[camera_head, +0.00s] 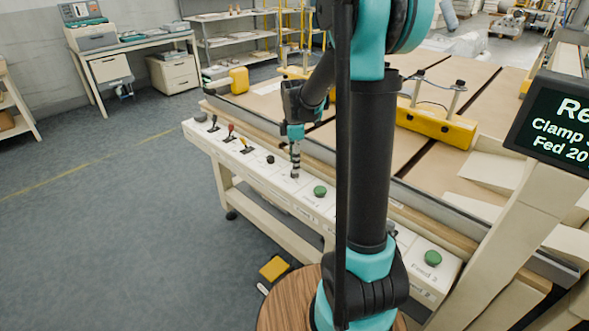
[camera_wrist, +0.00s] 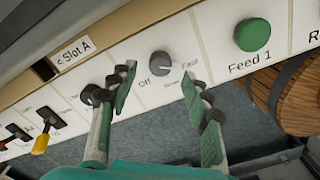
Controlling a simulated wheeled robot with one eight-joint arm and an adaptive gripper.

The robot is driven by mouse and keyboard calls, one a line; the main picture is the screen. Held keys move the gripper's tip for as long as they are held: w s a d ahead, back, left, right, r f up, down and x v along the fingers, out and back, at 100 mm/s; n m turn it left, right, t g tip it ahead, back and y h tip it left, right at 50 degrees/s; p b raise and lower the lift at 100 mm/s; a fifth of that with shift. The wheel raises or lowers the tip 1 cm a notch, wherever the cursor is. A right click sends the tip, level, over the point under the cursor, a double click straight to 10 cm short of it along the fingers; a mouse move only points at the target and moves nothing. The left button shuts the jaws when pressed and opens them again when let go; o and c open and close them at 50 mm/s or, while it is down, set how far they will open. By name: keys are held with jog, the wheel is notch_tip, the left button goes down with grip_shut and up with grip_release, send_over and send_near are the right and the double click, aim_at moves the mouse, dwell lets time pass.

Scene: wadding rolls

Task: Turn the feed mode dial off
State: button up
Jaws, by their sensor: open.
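The feed mode dial (camera_wrist: 159,64) is a small round grey knob on the white control panel, left of the green Feed 1 button (camera_wrist: 251,35) in the wrist view. The word Off is printed at its lower left and Fast at its right; its exact pointer direction is too small to tell. My gripper (camera_wrist: 159,75) is open and empty, with one finger on each side of the dial in the picture. I cannot tell whether they touch it. In the head view my gripper (camera_head: 295,168) is over the panel, and the dial seems hidden behind it.
A yellow-tipped lever (camera_wrist: 40,144) and black levers sit left on the panel (camera_head: 255,166). Another green button (camera_head: 433,258) is at its right end. A wooden round top (camera_head: 285,300) and a dark screen (camera_head: 555,125) are nearby. Open floor (camera_head: 110,240) lies left.

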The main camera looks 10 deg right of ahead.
jog(key=shift+f, duration=1.7)
jog(key=shift+c, duration=0.6)
grip_shut()
